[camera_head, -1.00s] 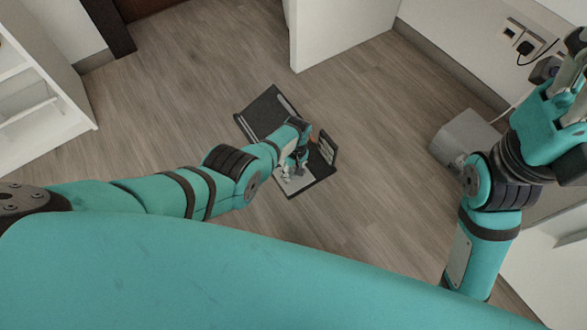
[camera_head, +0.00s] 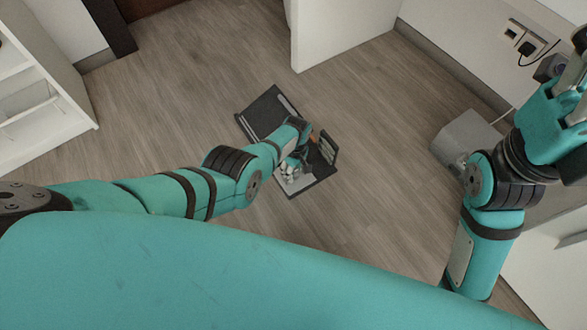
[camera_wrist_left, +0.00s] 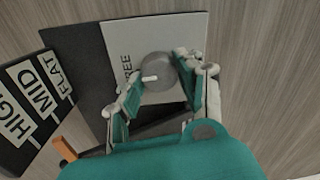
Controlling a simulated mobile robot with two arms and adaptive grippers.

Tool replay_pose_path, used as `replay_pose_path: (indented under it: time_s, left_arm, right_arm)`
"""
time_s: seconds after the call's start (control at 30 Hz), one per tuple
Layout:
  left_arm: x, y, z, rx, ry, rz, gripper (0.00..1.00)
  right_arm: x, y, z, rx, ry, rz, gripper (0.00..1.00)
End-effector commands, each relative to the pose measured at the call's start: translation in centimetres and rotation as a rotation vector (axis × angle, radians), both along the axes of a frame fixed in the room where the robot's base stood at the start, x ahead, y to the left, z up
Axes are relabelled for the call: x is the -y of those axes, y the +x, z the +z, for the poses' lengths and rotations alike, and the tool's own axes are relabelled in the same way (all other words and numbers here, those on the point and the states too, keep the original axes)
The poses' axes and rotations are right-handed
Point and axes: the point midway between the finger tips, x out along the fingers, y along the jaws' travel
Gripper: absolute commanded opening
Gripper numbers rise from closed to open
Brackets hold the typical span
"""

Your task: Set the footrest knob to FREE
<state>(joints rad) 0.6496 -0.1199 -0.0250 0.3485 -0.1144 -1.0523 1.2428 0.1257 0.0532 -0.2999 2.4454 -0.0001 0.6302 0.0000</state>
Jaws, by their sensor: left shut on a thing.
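The footrest (camera_head: 262,114) is a dark board on the floor with a light grey panel at its near end. In the left wrist view, a round grey knob (camera_wrist_left: 161,66) with a white pointer sits on the light panel (camera_wrist_left: 119,38). The pointer is on the knob's left side, facing a partly hidden label reading FREE (camera_wrist_left: 127,68). My left gripper (camera_wrist_left: 160,82) is shut on the knob, one finger on each side; in the head view the gripper (camera_head: 291,170) hides the knob. My right gripper (camera_head: 579,62) is raised at the right edge, partly cut off.
A dark side plate (camera_head: 328,149) with HIGH, MID and FLAT labels (camera_wrist_left: 45,98) stands beside the panel. An orange lever (camera_wrist_left: 64,149) is near it. A grey box (camera_head: 462,132) stands at right. White furniture (camera_head: 35,85) is at left. Floor around the footrest is clear.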

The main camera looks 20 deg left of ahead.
Motion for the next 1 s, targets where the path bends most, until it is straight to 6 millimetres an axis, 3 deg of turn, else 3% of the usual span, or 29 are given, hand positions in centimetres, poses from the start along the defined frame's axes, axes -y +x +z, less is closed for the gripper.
replay_pose_path:
  time_s: [0.1,0.13,0.3,0.7,1.0]
  left_arm:
    - [0.1,-0.2,-0.1,-0.004,-0.001,0.001,0.05]
    - [0.1,-0.2,-0.1,-0.004,-0.001,0.001,0.4]
    - [0.0,-0.1,-0.1,-0.003,-0.001,0.001,0.6]
    - [0.1,0.1,0.4,0.001,0.0,0.0,0.6]
    - [0.1,0.1,3.1,0.004,-0.002,0.0,0.6]
  right_arm:
    - [0.0,0.0,0.0,0.0,0.0,0.0,0.4]
    - [0.0,0.0,0.0,0.0,0.0,0.0,0.4]
    - [0.0,0.0,-0.1,-0.004,0.0,0.0,0.4]
    - [0.0,0.1,-0.2,-0.006,-0.004,-0.001,0.4]
    - [0.0,0.1,-0.1,-0.004,-0.002,0.0,0.4]
